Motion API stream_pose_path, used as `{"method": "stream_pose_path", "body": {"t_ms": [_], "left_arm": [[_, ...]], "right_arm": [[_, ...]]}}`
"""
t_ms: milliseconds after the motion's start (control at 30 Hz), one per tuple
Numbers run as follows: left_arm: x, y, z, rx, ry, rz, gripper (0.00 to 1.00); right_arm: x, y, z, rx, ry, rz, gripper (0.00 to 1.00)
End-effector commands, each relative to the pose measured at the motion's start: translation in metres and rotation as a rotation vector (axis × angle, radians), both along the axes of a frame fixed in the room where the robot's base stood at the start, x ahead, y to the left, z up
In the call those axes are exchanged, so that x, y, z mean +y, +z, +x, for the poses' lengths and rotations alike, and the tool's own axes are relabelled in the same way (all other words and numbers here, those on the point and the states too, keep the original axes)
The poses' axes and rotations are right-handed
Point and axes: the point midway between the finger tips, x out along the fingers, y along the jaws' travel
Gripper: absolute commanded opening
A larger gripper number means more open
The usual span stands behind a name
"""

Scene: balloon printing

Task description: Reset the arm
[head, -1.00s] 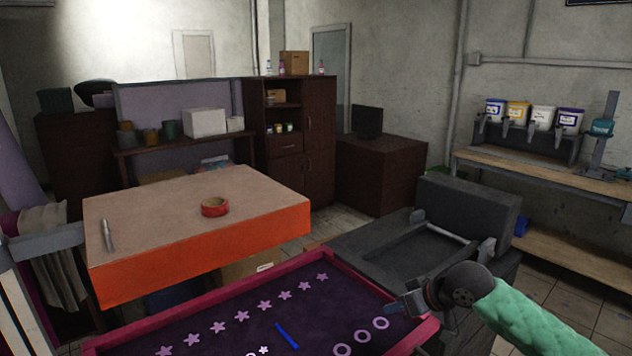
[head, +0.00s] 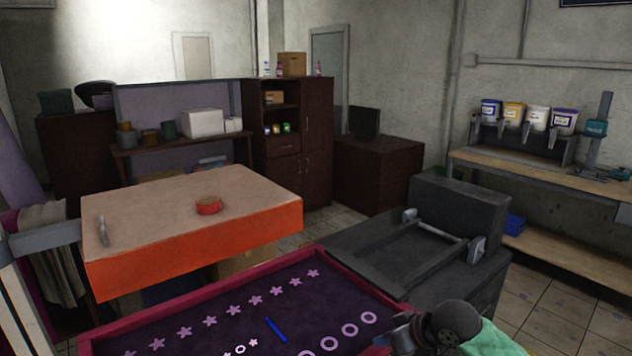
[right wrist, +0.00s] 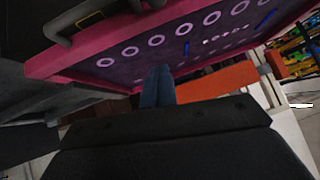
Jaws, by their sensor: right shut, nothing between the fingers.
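My right gripper (head: 388,342) is at the lower right of the head view, by the right edge of the pink-framed panel. Part of it is dark and hard to make out there. In the right wrist view its blue-grey fingers (right wrist: 157,86) are together with nothing between them. The panel (head: 225,300) has a dark purple face with rows of pink stars and rings; its pink frame also shows in the right wrist view (right wrist: 170,32). A blue stick (head: 276,329) lies on the panel. My left gripper is not in view.
An orange-sided table (head: 190,250) stands left of centre with a red tape roll (head: 208,206) and a grey tool (head: 102,231) on it. A dark machine (head: 430,245) stands right of the panel. A bench (head: 545,175) with paint buckets stands at the far right.

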Motion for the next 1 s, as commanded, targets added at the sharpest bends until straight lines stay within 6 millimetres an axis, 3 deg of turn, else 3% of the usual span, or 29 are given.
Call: {"method": "stream_pose_path", "body": {"t_ms": [200,467,733,1000], "left_arm": [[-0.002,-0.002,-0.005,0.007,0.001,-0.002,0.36],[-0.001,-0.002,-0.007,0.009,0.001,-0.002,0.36],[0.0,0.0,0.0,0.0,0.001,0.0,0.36],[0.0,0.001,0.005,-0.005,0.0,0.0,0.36]], "right_arm": [[0.016,-0.043,-0.035,0.006,-0.019,-0.021,0.0],[0.02,-0.087,-0.079,0.023,-0.078,-0.062,0.0],[0.011,-0.131,-0.132,0.073,-0.171,-0.123,0.0],[-0.013,-0.17,-0.196,0.161,-0.287,-0.212,0.0]]}}
